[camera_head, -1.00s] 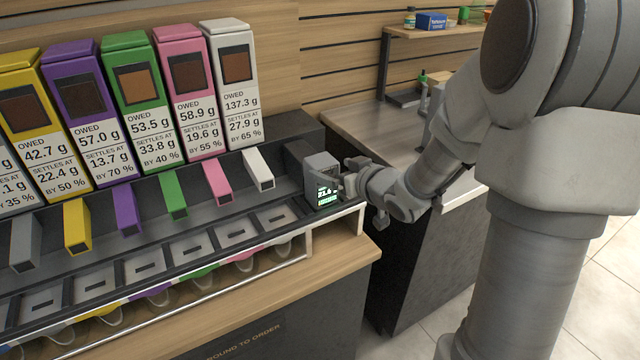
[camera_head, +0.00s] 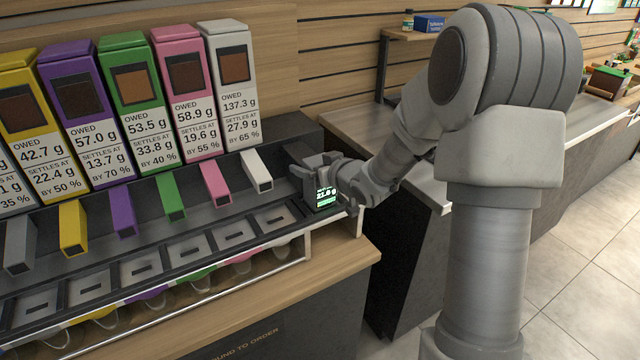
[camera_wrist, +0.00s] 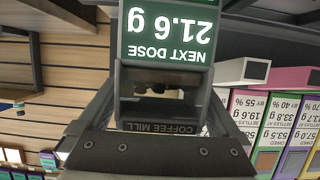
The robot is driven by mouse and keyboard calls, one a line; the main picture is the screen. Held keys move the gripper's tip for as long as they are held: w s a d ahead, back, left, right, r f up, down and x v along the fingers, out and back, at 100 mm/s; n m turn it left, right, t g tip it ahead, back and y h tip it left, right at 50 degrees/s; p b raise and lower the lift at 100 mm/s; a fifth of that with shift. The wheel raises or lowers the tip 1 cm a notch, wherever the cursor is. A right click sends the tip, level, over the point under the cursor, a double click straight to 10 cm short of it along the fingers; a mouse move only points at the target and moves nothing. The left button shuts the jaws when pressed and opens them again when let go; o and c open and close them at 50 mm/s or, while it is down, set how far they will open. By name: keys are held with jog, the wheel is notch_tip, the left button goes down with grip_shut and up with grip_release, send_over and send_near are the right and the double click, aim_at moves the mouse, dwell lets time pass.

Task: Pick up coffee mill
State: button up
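The coffee mill (camera_head: 325,197) is a small dark grey unit with a lit green display. It stands at the right end of the dispenser row in the head view. In the wrist view the mill (camera_wrist: 158,128) appears upside down, with its "COFFEE MILL" label and "NEXT DOSE 21.6 g" display. My gripper (camera_head: 324,178) is at the mill, with its fingers spread to either side of it. In the wrist view the fingers lie left and right of the mill. Their tips are partly hidden, and contact with its sides is not clear.
Tall dispensers line the counter to the left, the nearest a white one (camera_head: 231,85) with a white chute (camera_head: 257,170). A wooden counter edge (camera_head: 345,262) lies in front. A steel-topped counter (camera_head: 365,130) stands to the right, beyond a gap.

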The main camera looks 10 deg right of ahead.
grip_shut()
jog(key=shift+r, duration=0.1)
dwell(0.4)
